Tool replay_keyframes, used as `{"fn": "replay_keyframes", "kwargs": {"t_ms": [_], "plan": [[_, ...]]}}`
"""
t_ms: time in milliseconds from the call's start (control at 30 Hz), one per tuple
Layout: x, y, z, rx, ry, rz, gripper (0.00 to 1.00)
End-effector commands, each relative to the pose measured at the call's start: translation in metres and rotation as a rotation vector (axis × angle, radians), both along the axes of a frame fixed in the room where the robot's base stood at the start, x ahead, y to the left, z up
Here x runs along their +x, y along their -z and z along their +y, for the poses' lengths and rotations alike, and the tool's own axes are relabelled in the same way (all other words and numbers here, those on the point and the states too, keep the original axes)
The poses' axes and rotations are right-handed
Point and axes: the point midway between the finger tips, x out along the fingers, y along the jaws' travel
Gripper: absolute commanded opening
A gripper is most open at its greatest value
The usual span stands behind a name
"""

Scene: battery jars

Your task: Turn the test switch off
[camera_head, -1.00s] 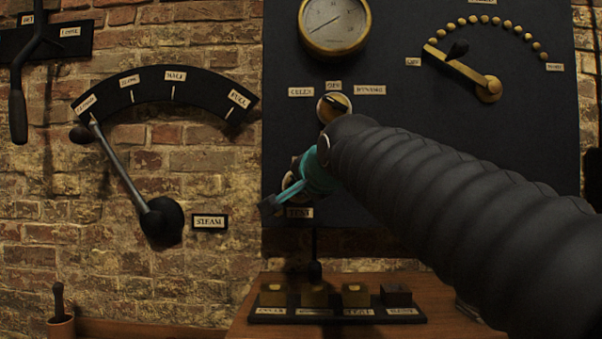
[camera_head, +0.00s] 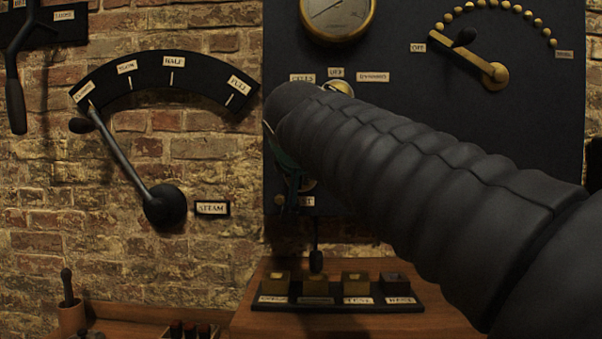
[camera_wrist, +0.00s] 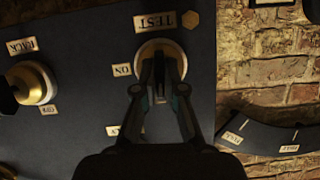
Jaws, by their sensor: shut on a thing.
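The test switch (camera_wrist: 151,49) shows in the wrist view as a round brass plate with a dark lever, under the TEST label (camera_wrist: 165,22). An ON label (camera_wrist: 121,69) is beside it. My gripper (camera_wrist: 160,82) has its two fingers closed around the dark lever. The fingers hide part of the lever, and I cannot tell which position it is in. In the head view my arm's sleeve hides most of the gripper and the switch; part of the TEST label (camera_head: 303,201) shows below.
A brass knob (camera_wrist: 38,82) sits left of the switch in the wrist view. In the head view, a pressure gauge (camera_head: 338,12) and a brass dial arm (camera_head: 470,58) are on the dark panel. The steam lever (camera_head: 130,160) is on the brick wall at left; wooden bench (camera_head: 245,325) below.

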Motion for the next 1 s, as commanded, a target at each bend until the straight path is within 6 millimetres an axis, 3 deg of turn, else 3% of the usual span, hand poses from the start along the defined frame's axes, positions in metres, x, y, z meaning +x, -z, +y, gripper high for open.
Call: {"fn": "replay_keyframes", "kwargs": {"t_ms": [767, 800, 900, 1000], "plan": [[0.0000, 0.0009, 0.0006, -0.105, 0.000, 0.006, 0.00], [0.0000, 0.0009, 0.0006, -0.105, 0.000, 0.006, 0.14], [0.0001, 0.0008, 0.0006, -0.105, 0.000, 0.006, 0.34], [0.0001, 0.0006, 0.0006, -0.104, 0.000, 0.005, 0.34]]}}
